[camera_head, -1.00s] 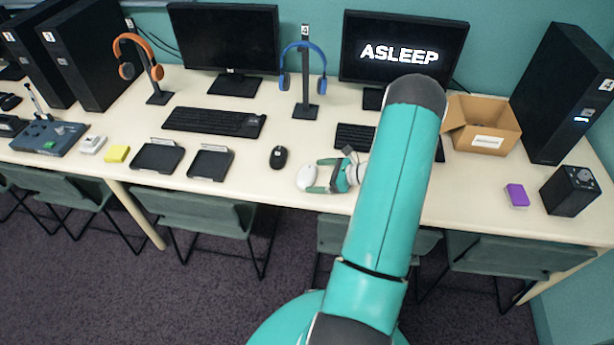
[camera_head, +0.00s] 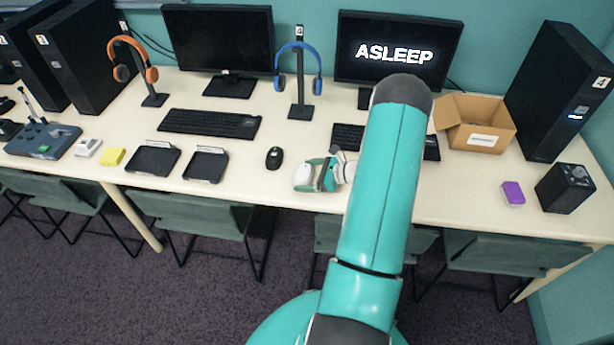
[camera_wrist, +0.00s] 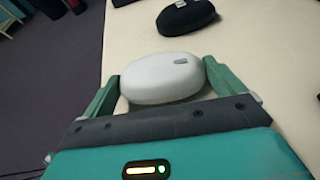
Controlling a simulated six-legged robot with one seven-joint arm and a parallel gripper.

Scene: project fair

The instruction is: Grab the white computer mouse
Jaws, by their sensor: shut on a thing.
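The white computer mouse (camera_wrist: 162,78) sits between the two green fingers of my gripper (camera_wrist: 160,88) in the wrist view, with a finger against each side. In the head view the white mouse (camera_head: 303,176) shows at the left end of my gripper (camera_head: 318,177), partly hidden by it. My gripper is shut on the mouse, low over the table near its front edge. I cannot tell whether the mouse touches the table.
A black mouse (camera_head: 274,158) lies just left of the gripper. Two black trays (camera_head: 206,165) are farther left. A cardboard box (camera_head: 478,138), a purple block (camera_head: 513,193) and a black cube-shaped device (camera_head: 566,188) stand to the right. A keyboard (camera_head: 347,137) is behind my arm.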

